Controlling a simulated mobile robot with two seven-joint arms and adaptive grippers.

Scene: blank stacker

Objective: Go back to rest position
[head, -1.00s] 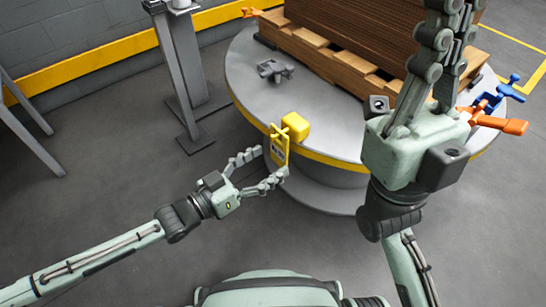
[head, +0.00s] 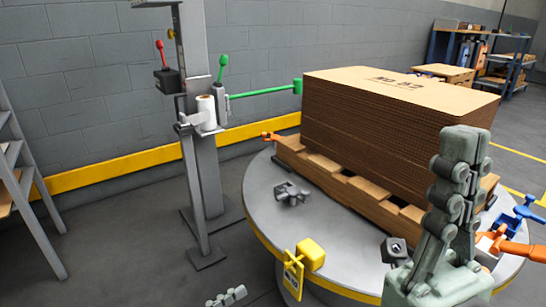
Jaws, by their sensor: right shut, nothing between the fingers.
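My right gripper (head: 466,146) stands upright at the right of the head view. Its fingers point up and are closed together, with nothing between them. It is in front of the cardboard stack and covers part of the pallet. Of my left gripper (head: 226,297), only a bit of finger shows at the bottom edge, left of the yellow block with its tag plate (head: 311,252). The rest of it is out of view, so I cannot tell whether it is open.
A stack of cardboard sheets (head: 385,125) lies on a wooden pallet (head: 322,163) on a round grey table (head: 262,188). A grey post (head: 199,80) with levers and a green bar stands behind. Orange and blue clamp-like parts (head: 512,215) lie at right. Floor at left is clear.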

